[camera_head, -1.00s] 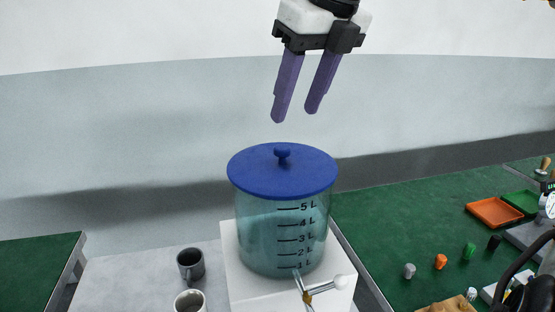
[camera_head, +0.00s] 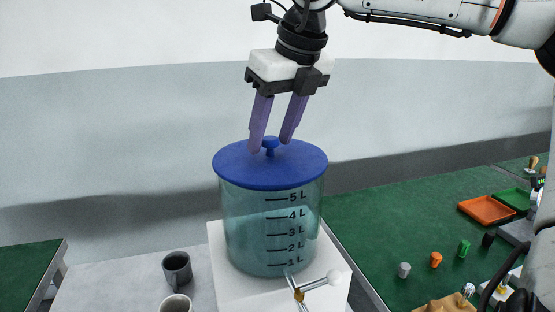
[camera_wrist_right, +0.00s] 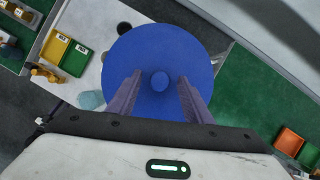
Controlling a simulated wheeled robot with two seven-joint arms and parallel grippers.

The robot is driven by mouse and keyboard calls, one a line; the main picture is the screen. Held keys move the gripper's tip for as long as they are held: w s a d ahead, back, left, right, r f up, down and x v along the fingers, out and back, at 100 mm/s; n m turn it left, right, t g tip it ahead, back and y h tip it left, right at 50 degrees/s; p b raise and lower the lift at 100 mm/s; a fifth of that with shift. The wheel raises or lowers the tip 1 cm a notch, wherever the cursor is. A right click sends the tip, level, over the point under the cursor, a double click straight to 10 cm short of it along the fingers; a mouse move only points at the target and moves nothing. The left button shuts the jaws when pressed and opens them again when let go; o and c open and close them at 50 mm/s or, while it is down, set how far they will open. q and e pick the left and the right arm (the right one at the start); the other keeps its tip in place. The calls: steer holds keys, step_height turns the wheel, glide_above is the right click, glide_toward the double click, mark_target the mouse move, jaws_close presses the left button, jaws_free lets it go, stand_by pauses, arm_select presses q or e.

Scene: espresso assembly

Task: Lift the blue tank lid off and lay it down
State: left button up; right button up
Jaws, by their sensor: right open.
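The blue tank lid (camera_head: 240,168) sits on top of the clear tank (camera_head: 270,225), with its small round knob (camera_head: 270,144) at the centre. The tank has litre marks and stands on a white block. My right gripper (camera_head: 271,146) is open, and its two purple fingers point down at the knob. In the right wrist view the lid (camera_wrist_right: 130,50) lies below my right gripper (camera_wrist_right: 159,95), and the knob (camera_wrist_right: 160,81) shows between the finger tips, with gaps on both sides. My left gripper is not in view.
A white block (camera_head: 225,275) carries the tank, with a metal tap (camera_head: 298,292) at its front. A dark mug (camera_head: 177,268) and a white mug (camera_head: 176,302) stand to the left. The green table (camera_head: 370,235) at right has several small items and an orange tray (camera_head: 486,210).

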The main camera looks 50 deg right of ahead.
mark_target(273, 139)
jaws_close()
steer(key=shift+r, duration=0.25)
steer(key=shift+r+p, duration=1.95)
steer(key=shift+r, duration=0.15)
steer(key=shift+r+p, duration=0.4)
steer(key=shift+r, duration=0.8)
